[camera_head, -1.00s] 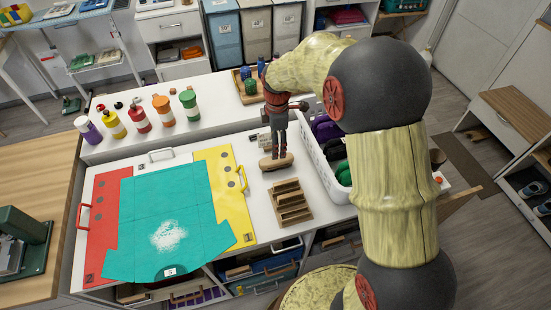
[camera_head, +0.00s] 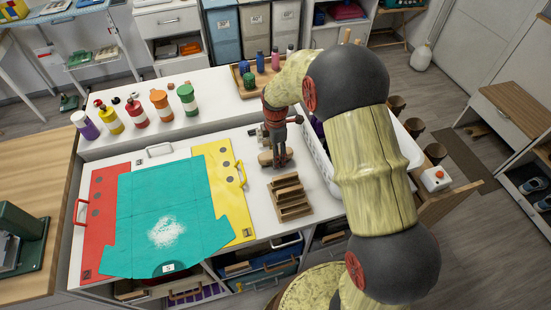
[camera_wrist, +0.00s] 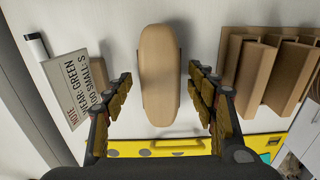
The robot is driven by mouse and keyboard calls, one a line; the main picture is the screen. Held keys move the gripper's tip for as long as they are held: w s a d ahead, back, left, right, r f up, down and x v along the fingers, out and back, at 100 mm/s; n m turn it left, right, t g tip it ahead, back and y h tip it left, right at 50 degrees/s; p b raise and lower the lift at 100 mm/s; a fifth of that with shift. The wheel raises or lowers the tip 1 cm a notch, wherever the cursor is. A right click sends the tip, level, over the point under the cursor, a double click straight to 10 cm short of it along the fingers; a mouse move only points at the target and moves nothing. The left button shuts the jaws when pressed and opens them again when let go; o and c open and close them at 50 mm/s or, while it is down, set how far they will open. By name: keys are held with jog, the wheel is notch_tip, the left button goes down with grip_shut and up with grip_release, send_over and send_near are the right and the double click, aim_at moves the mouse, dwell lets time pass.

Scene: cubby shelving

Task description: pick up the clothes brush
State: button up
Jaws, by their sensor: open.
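The clothes brush (camera_wrist: 162,85) is a long, rounded, pale wooden block lying on the white worktop. In the wrist view it lies lengthwise between the two fingers of my gripper (camera_wrist: 159,76), which is open, one finger on each side with a gap showing. In the head view my gripper (camera_head: 276,160) points down over the brush (camera_head: 265,158) and hides much of it. Whether the fingertips reach down beside the brush or stay above it I cannot tell.
A stepped wooden rack (camera_head: 289,197) stands just in front of the brush. A printed note card (camera_wrist: 75,92) lies beside it. A white basket (camera_head: 320,165) stands close on the right. A yellow panel (camera_head: 225,190) lies to the left. Several bottles (camera_head: 135,113) stand farther back.

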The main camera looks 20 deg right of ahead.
jog(key=shift+c, duration=0.2)
jog(key=c, duration=1.3)
